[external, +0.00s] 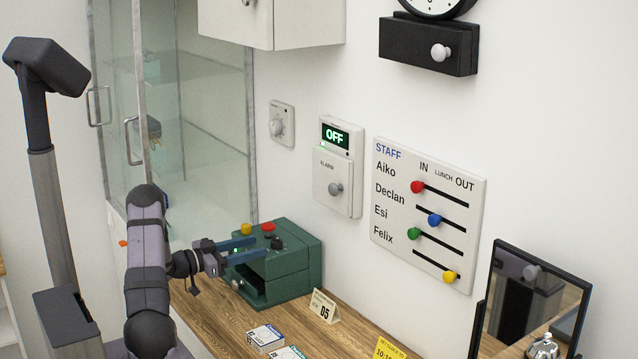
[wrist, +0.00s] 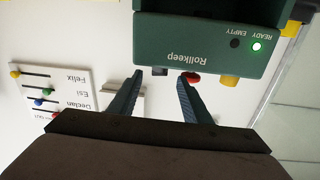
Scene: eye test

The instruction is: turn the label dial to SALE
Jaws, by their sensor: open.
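The green label machine (external: 292,270), marked Rollkeep in the wrist view (wrist: 200,35), stands on the wooden counter against the wall. A black knob (external: 277,243) on its top looks like the label dial; no SALE marking or dial setting is readable. The black knob also shows in the wrist view (wrist: 160,71), where it lies between my fingertips in the picture. My gripper (external: 262,246) is open, with its blue fingers over the machine's top and pointing toward the knob. Its fingers also show in the wrist view (wrist: 161,76). I cannot tell whether they touch the knob.
A red button (external: 268,226) and a yellow button (external: 246,229) stand on the machine close to my fingers. The READY light (wrist: 257,46) glows green; EMPTY (wrist: 234,43) is dark. A price card (external: 324,306) and small boxes (external: 265,338) stand nearby. A staff board (external: 428,200) hangs behind.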

